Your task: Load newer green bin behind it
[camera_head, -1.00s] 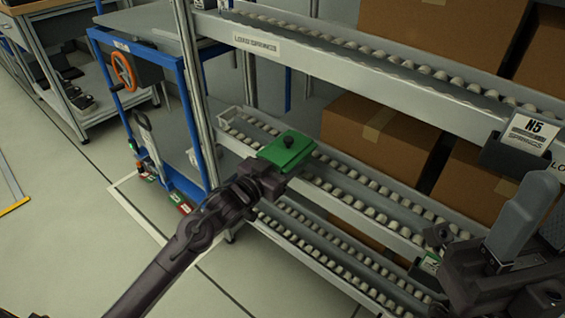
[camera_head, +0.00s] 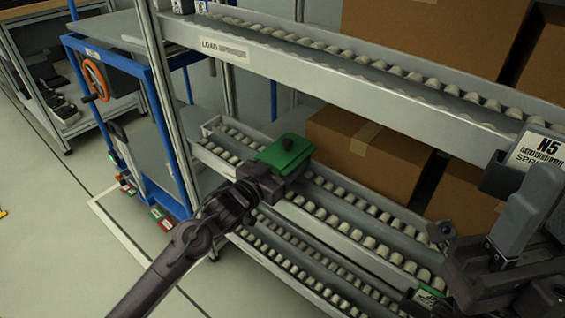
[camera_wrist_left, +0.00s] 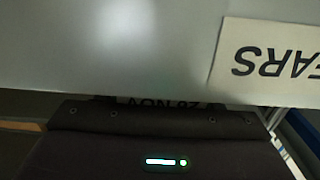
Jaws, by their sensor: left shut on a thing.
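Brown cartons (camera_head: 370,150) stand behind the middle lane. An upper roller shelf (camera_head: 300,72) with a "LOAD" label runs above the bin. A lower lane (camera_head: 290,258) lies below. A blue-framed cart (camera_head: 160,120) with an orange wheel stands left. The floor at left is mostly clear.

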